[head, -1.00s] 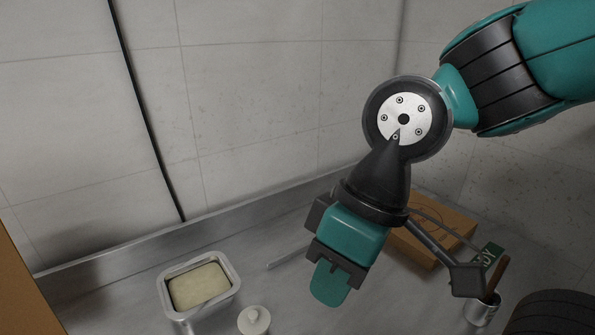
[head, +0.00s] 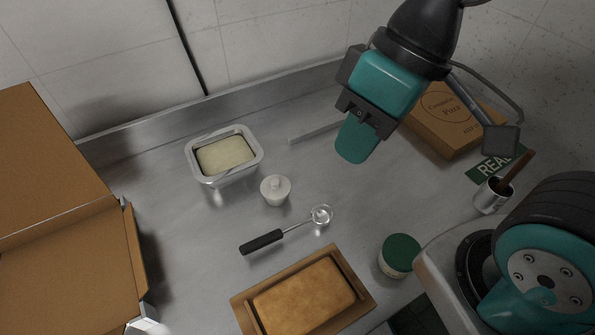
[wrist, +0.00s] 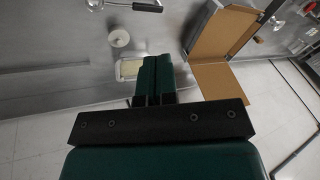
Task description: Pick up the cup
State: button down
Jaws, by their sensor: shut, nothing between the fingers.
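A small metal cup (head: 489,197) stands upright on the steel counter at the right of the head view, with a brown-handled utensil leaning out of it. My gripper (head: 357,142) is left of the cup and apart from it, above the counter. Its teal fingers are shut with nothing between them. They also show together in the wrist view (wrist: 153,77). I cannot make out the metal cup in the wrist view.
Near the gripper are a metal tub (head: 223,178), a white lidded pot (head: 276,190) and a scoop (head: 265,241). A loaf tray (head: 243,308) and green-lidded jar (head: 400,256) lie nearer. A pizza box (head: 447,125) is behind; an open carton (head: 55,190) stands left.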

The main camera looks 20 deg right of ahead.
aim_at(279, 203)
jog(key=z, duration=1.15)
jog(key=k, duration=1.3)
jog(key=u, duration=1.2)
jog(key=i, duration=1)
jog(key=z, duration=0.05)
